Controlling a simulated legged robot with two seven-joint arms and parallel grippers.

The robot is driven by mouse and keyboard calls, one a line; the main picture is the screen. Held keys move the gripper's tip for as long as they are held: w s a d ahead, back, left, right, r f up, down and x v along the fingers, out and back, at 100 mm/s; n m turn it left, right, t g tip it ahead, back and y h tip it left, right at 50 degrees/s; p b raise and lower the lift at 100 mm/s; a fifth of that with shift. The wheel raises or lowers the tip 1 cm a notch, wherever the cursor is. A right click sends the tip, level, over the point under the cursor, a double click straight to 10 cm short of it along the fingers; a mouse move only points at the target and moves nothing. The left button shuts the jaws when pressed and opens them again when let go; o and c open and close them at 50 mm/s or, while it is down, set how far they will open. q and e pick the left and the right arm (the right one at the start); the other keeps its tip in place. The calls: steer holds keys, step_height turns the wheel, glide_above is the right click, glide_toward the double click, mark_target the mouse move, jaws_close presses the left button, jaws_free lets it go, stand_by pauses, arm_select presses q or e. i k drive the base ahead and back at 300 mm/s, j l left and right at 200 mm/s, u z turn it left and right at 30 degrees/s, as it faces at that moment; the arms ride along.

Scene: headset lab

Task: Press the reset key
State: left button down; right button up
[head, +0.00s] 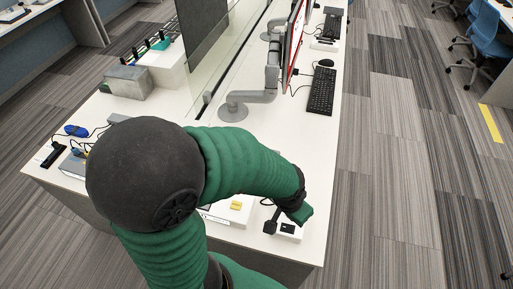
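A small white box with a black top face (289,229) sits near the front right edge of the white table (315,165). I cannot tell from this view whether it carries the reset key. My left arm, in a green sleeve, bends across the middle of the head view. The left gripper (298,212), dark with a green tip, hangs at the near box and overlaps its upper edge. I cannot tell whether it touches. Its fingers are too small and hidden to read. My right gripper is not in view.
A black piece (270,227) lies left of the box. A monitor arm base (233,112), keyboard (321,92) and mouse (326,63) stand farther back. A grey box (127,83) and blue item (76,130) lie left.

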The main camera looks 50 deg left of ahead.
mark_target(235, 204)
steer(key=u, duration=2.1)
